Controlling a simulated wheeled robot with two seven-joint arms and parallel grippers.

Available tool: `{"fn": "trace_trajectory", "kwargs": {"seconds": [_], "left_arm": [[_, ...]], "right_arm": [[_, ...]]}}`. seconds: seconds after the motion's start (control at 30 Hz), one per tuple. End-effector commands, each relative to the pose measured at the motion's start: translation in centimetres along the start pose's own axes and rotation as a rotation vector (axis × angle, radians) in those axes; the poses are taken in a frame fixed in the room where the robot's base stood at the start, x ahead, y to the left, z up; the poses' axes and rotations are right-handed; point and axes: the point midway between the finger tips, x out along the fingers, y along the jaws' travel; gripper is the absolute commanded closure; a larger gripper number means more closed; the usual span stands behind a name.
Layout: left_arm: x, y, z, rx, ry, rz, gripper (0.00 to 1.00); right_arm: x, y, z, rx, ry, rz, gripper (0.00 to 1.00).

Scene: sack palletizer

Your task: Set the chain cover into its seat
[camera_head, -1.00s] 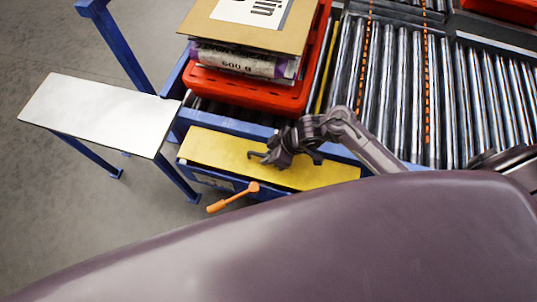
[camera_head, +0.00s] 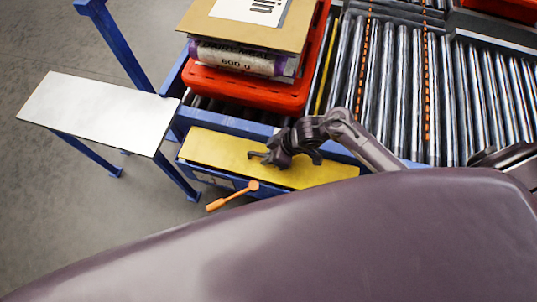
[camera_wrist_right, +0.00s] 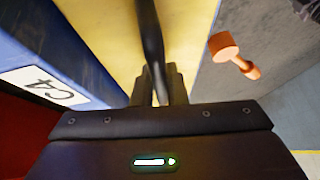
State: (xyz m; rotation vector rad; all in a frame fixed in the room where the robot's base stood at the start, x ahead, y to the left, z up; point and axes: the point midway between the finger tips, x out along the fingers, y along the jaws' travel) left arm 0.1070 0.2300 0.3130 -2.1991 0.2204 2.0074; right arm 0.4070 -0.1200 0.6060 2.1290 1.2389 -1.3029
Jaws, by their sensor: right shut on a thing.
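The chain cover (camera_head: 215,150) is a long yellow plate lying along the front side of the blue conveyor frame. It also shows in the wrist view (camera_wrist_right: 110,30), with a dark bar-like handle (camera_wrist_right: 152,40) running along it. My right gripper (camera_head: 268,157) is over the middle of the cover, shut on this handle; the fingers (camera_wrist_right: 158,85) stand on either side of it. Whether the cover rests fully in its seat cannot be told, as its underside is hidden. My left gripper is not in view.
An orange lever (camera_head: 232,197) sticks out at the cover's front side. A white-topped side table (camera_head: 95,110) stands to the left. Behind the cover, a red pallet (camera_head: 245,90) carries sacks (camera_head: 240,60). Rollers (camera_head: 390,90) fill the back right. Bare floor lies at left.

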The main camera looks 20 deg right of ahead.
Motion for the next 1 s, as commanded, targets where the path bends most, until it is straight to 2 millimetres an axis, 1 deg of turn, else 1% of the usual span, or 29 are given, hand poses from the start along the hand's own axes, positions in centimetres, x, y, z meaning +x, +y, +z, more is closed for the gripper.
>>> {"fn": "trace_trajectory", "kwargs": {"seconds": [0.53, 0.83, 0.87, 1.0], "left_arm": [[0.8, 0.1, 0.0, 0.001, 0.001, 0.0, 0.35], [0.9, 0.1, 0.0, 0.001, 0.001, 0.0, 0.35], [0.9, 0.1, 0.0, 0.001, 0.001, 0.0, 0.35], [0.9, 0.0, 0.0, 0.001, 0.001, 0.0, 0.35]], "right_arm": [[1.4, 0.3, 0.7, -0.002, 0.003, 0.001, 1.0], [1.4, 0.3, 0.8, -0.002, 0.003, 0.001, 1.0], [1.4, 0.3, 0.8, -0.002, 0.003, 0.001, 0.85], [1.4, 0.3, 0.8, -0.001, 0.003, 0.001, 0.67]]}}
